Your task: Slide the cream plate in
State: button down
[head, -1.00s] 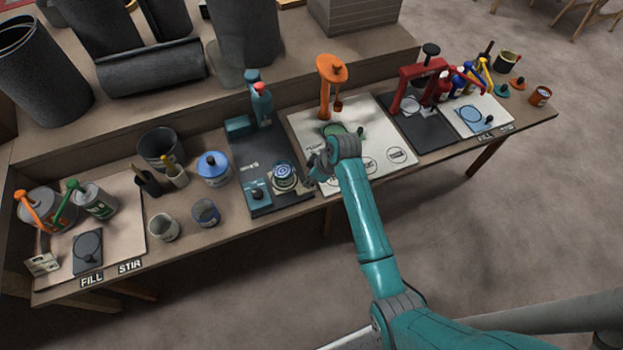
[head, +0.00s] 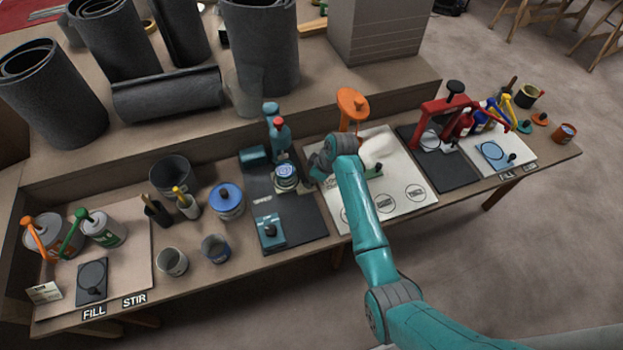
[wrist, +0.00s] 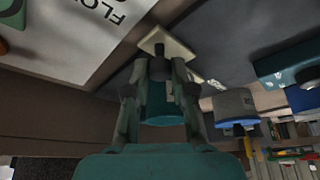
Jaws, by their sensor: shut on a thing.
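The cream plate (head: 297,187) lies on the dark mat in front of the teal press (head: 280,140), with a small round tin (head: 286,172) standing on it. In the wrist view, a pale corner of the plate (wrist: 172,44) shows with its dark upright knob. My gripper (wrist: 160,72) is shut on that knob. In the head view, my gripper (head: 318,174) is at the plate's right side, and my wrist hides its fingertips. The tin's exact position under the press is hard to judge.
A teal block (head: 270,231) sits at the mat's front. A blue-lidded can (head: 227,200) stands left of the mat. The white sheet (head: 405,200) with printed circles and an orange press (head: 350,105) are on the right. The mat's middle is bare.

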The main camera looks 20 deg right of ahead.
jog(key=shift+w+r, duration=0.1)
jog(key=shift+w, duration=0.1)
jog(key=c, duration=1)
grip_release()
jog(key=shift+w, duration=0.1)
jog(key=v, duration=1.2)
